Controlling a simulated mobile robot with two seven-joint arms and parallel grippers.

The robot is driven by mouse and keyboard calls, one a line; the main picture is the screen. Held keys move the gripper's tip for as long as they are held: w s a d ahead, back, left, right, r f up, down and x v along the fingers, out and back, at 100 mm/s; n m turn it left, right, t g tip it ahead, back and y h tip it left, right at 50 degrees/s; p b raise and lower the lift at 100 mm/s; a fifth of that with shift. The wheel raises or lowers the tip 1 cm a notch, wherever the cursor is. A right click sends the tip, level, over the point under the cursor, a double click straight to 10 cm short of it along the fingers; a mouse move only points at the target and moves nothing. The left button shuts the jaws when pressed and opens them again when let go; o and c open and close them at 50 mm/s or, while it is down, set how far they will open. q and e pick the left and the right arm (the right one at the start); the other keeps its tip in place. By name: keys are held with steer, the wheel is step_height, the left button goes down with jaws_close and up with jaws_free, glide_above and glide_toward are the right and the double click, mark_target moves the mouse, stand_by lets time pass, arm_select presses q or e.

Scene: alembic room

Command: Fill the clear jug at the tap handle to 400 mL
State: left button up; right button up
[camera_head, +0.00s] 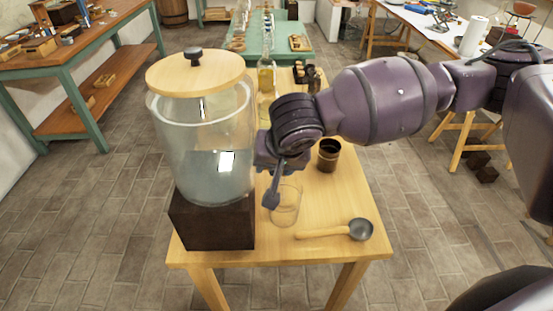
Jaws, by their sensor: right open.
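A large clear glass dispenser (172,140) with a round wooden lid (196,73) stands on a dark block (212,222) at the left of the wooden table. It is partly filled with liquid. The clear jug (288,212) stands on the table just right of the block. It looks empty. My right gripper (271,192) reaches in from the right, points down and is open. It is beside the dispenser and overlaps the jug's upper left in the picture. The tap handle cannot be made out and may be hidden behind the gripper. My left gripper is not in view.
A ladle (360,230) with a wooden handle lies at the table's front right. A dark brown cup (328,155) stands behind it. A yellowish bottle (266,77) and small dark containers stand at the table's back. Tiled floor surrounds the table.

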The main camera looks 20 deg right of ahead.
steer(key=shift+c, duration=0.2)
jaws_close()
steer(key=shift+d+n+p, duration=0.25)
steer(key=shift+n+p, duration=0.25)
steer(key=shift+p, duration=0.05)
steer(key=shift+d+n+y+p, duration=0.2)
steer(key=shift+n+y+p, duration=0.3)
steer(key=shift+n, duration=0.2)
